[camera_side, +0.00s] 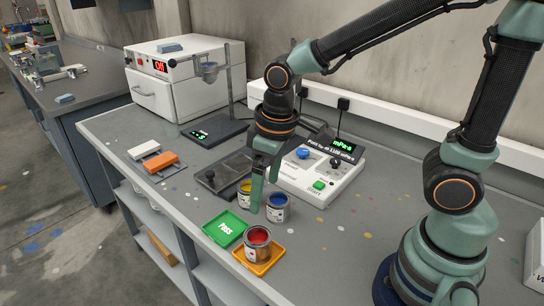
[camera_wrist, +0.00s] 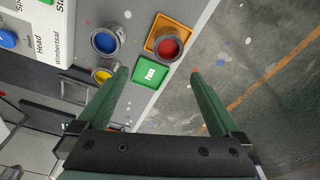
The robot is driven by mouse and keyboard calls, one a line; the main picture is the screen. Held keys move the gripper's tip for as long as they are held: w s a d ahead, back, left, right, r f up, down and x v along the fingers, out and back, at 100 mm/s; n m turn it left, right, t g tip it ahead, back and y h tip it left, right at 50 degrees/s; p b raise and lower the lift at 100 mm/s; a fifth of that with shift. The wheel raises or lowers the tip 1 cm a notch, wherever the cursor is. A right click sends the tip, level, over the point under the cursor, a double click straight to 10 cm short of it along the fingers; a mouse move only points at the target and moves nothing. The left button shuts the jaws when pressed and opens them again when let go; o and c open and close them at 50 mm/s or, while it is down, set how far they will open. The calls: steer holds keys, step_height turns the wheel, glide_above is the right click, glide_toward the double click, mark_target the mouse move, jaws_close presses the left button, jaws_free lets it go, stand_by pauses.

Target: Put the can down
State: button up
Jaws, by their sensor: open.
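Three open paint cans stand upright. The red can (camera_side: 257,241) is on the orange tray (camera_side: 243,266); it also shows in the wrist view (camera_wrist: 169,47). The blue can (camera_side: 277,209) and the yellow can (camera_side: 245,199) stand on the bench behind it, also in the wrist view (camera_wrist: 106,41) (camera_wrist: 101,75). The green tray (camera_side: 211,230), marked PASS, is empty beside the orange one. My gripper (camera_wrist: 158,74) is open with nothing between its fingers; in the side view its fingers (camera_side: 263,196) point down and partly cover the yellow and blue cans.
A white instrument (camera_side: 322,183) with a green display stands right behind the cans. A dark plate with a knob (camera_side: 222,175) lies to their left, with an orange block (camera_side: 162,162) farther left. A white oven (camera_side: 185,80) stands at the back. The bench's front edge is close to the trays.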

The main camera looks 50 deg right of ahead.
steer(key=s+d+r+m+t, duration=0.2)
steer(key=d+r+m+t, duration=0.2)
steer(key=d+r, duration=0.4)
steer(key=shift+s+d+r, duration=0.15)
steer(key=shift+d+r, duration=0.15)
steer(key=shift+d, duration=0.65)
